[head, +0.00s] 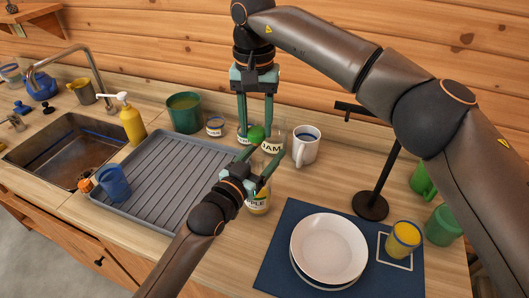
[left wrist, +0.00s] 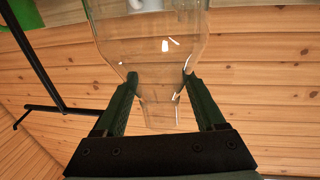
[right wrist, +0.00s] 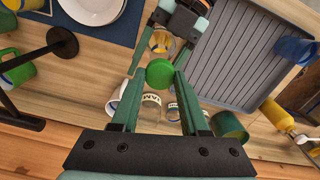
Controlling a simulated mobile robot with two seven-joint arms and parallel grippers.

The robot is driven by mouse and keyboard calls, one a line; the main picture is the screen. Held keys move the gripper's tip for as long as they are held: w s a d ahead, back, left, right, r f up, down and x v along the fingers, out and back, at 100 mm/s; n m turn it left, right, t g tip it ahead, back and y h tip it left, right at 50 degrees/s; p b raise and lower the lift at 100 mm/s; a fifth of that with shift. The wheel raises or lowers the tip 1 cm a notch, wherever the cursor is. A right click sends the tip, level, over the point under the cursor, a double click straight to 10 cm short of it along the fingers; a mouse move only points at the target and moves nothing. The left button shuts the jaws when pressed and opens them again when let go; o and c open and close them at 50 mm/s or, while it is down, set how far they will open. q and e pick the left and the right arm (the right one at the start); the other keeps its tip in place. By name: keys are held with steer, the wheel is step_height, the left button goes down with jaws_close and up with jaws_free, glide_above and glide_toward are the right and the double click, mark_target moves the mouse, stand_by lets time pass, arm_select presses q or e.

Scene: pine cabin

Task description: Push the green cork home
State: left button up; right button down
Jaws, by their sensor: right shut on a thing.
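The green cork (head: 257,133) is pinched between the fingertips of my right gripper (head: 256,120), which points straight down. It also shows at the fingertips in the right wrist view (right wrist: 160,73). A clear glass bottle (left wrist: 160,45) stands between the fingers of my left gripper (left wrist: 160,78). Both left fingertips meet its sides where the shoulder narrows to the neck. In the head view my left gripper (head: 256,167) is just below the cork. The glass is hard to make out there, and I cannot tell whether the cork touches the bottle's mouth.
Labelled jars, one a JAM jar (head: 272,148), and a white mug (head: 306,146) stand close by. A grey drying rack (head: 165,178) is at left. White plates (head: 328,247) and a yellow cup (head: 403,239) are at front right. A dark stand (head: 371,204) rises at right.

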mark_target(257, 144)
arm_select(q)
jaws_close()
stand_by(0.3)
stand_by(0.3)
stand_by(0.6)
stand_by(0.9)
arm_select(e)
steer(key=shift+f, duration=0.1)
steer(key=shift+f, duration=1.55)
steer(key=shift+f, duration=0.25)
steer(key=shift+f, duration=0.85)
